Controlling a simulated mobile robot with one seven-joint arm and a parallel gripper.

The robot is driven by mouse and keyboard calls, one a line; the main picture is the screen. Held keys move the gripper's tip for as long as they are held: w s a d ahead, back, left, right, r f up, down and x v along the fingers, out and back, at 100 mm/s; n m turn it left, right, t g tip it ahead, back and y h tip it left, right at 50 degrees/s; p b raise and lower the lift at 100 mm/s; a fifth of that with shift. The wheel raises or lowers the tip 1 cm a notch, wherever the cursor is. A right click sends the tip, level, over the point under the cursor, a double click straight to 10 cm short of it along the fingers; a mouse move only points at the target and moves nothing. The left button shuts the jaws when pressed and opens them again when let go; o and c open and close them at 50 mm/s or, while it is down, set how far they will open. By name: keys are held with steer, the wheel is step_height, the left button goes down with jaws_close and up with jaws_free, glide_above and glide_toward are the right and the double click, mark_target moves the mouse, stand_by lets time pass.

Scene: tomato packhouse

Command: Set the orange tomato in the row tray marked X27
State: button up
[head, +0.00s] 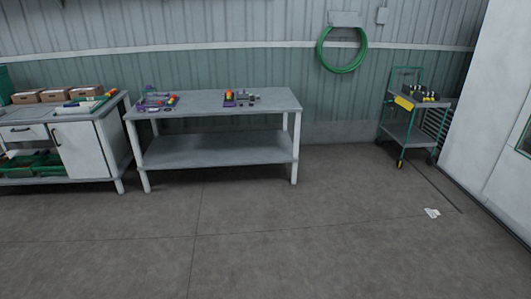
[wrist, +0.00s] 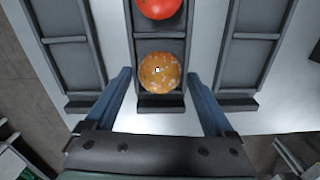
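In the wrist view an orange tomato (wrist: 160,73) with pale speckles and a small dark-and-white mark sits at the near end of a dark grey row tray (wrist: 159,103). A red tomato (wrist: 158,8) lies in the same tray just beyond it, cut off by the frame. My gripper (wrist: 159,74) is open, with one blue finger on each side of the orange tomato and a visible gap on both sides. No X27 marking is readable. My gripper does not show in the head view.
Empty grey trays flank it at left (wrist: 72,60) and right (wrist: 255,50) on a pale surface (wrist: 118,119). The head view shows a grey table (head: 205,108) with small coloured items, a cabinet bench (head: 80,148) at left, a green cart (head: 407,140) at right and open floor.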

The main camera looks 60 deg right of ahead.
stand_by(0.6)
steer(key=shift+r+p, duration=1.75)
steer(key=shift+p, duration=0.4)
steer(key=shift+o, duration=1)
step_height(320, 180, up, 5)
steer(key=p, duration=0.5)
